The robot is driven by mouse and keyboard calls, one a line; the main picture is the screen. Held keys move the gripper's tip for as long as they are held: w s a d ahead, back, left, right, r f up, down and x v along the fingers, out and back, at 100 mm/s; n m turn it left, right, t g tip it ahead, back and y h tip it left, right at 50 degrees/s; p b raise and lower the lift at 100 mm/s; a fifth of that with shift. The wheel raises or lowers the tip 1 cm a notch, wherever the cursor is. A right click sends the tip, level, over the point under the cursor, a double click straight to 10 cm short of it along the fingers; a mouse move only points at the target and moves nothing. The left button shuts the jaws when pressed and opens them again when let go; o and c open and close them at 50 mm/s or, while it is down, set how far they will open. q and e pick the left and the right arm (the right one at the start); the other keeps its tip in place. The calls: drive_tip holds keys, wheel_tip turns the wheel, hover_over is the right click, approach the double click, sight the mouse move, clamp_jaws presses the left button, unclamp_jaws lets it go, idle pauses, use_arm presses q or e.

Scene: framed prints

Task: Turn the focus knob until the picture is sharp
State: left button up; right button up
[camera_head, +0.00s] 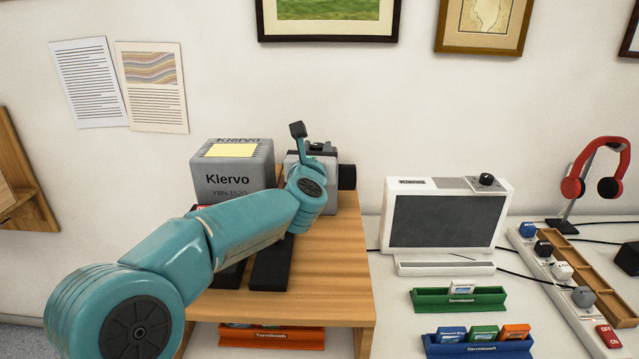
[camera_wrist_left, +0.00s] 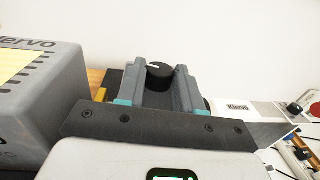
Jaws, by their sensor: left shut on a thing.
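In the left wrist view, a round black knob (camera_wrist_left: 159,72) with a white mark sits between the two grey fingers of my left gripper (camera_wrist_left: 157,84), which is shut on it. In the head view, my left gripper (camera_head: 318,152) is at the far right end of the wooden shelf, beside a grey Klervo box; its fingertips and the knob are hidden there. A black cylinder (camera_head: 347,176) sticks out to the right of it. A white Klervo display (camera_head: 412,184) stands right of the shelf; its screen (camera_head: 447,222) is plain dark grey, with no picture I can make out.
The grey Klervo box (camera_head: 233,181) stands close left of my gripper. The wooden shelf (camera_head: 335,250) ends just short of the display. Green (camera_head: 458,300) and blue (camera_head: 478,348) holders, a power strip (camera_head: 560,295) and red headphones (camera_head: 597,185) are to the right.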

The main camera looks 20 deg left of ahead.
use_arm(q)
drive_tip(key=m+h+b, duration=0.1)
drive_tip(key=h+b, duration=0.1)
drive_tip(key=a+m+h+b, duration=0.1)
drive_tip(key=m+h+b, duration=0.1)
drive_tip(key=b, duration=0.1)
drive_tip(key=shift+f+h, duration=0.2)
drive_tip(key=shift+h, duration=0.1)
drive_tip(key=shift+r+m+h+b, duration=0.2)
drive_tip(key=shift+m+h+b, duration=0.65)
drive_tip(key=shift+h, duration=0.55)
use_arm(e)
wheel_tip(320, 180, down, 8)
drive_tip(key=shift+f, duration=0.25)
use_arm(q)
drive_tip(key=o, duration=1)
drive_tip(key=shift+w, duration=0.1)
drive_tip(key=shift+o, duration=0.2)
drive_tip(key=shift+s, duration=0.2)
use_arm(e)
drive_tip(key=shift+f, duration=0.15)
use_arm(q)
drive_tip(key=b+v, duration=0.4)
drive_tip(key=v, duration=1.2)
drive_tip(key=shift+a, duration=0.2)
use_arm(e)
wheel_tip(320, 180, down, 4)
drive_tip(key=shift+f, duration=0.1)
